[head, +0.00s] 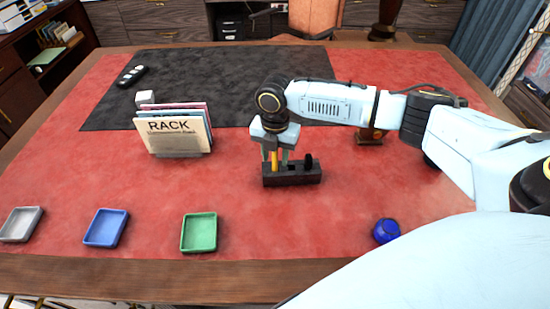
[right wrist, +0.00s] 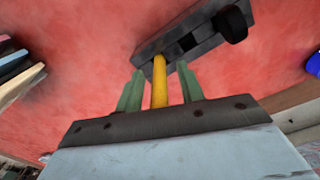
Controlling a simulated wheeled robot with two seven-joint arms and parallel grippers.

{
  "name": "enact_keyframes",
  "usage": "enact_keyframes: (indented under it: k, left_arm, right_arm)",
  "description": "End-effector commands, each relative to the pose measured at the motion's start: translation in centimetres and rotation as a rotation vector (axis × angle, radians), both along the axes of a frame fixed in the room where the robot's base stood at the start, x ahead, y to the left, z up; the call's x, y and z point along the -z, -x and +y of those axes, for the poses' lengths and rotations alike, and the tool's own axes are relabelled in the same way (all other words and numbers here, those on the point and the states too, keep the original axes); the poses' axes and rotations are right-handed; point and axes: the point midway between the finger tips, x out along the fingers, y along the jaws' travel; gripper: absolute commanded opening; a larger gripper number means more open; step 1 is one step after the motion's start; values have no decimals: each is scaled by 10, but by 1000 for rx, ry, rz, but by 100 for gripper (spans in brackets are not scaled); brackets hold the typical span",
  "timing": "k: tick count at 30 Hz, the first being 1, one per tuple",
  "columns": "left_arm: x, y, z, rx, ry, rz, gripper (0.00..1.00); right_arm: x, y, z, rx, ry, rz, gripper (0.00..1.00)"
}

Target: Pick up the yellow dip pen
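The yellow dip pen (head: 274,160) stands upright in a dark pen stand (head: 292,180) on the red leather desk top. It also shows in the right wrist view (right wrist: 159,80), with its lower end at the dark stand (right wrist: 168,46). My right gripper (head: 274,157) is above the stand, pointing down. Its two green fingers (right wrist: 160,88) are on either side of the pen, with a gap visible on both sides, so it is open and not touching the pen. My left gripper is not in view.
A rack with cards (head: 177,133) stands left of the pen stand. Grey (head: 20,224), blue (head: 106,227) and green (head: 199,232) trays lie along the front edge. A blue round object (head: 386,231) sits front right. A black mat (head: 215,75) covers the back.

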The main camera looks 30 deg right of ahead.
Motion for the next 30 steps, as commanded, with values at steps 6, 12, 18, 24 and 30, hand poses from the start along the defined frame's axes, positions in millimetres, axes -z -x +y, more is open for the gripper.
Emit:
enact_keyframes:
  k: [6,12,18,24,30]
  left_arm:
    - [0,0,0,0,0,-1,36]
    - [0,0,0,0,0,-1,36]
    - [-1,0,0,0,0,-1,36]
    - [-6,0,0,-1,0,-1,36]
    - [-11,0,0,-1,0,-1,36]
  right_arm:
    - [0,0,0,0,0,0,9]
    - [-1,0,0,0,0,0,0]
    - [-4,0,0,0,0,-1,0]
    - [-35,-1,0,1,-2,-4,0]
    - [-75,-1,0,0,-1,-3,0]
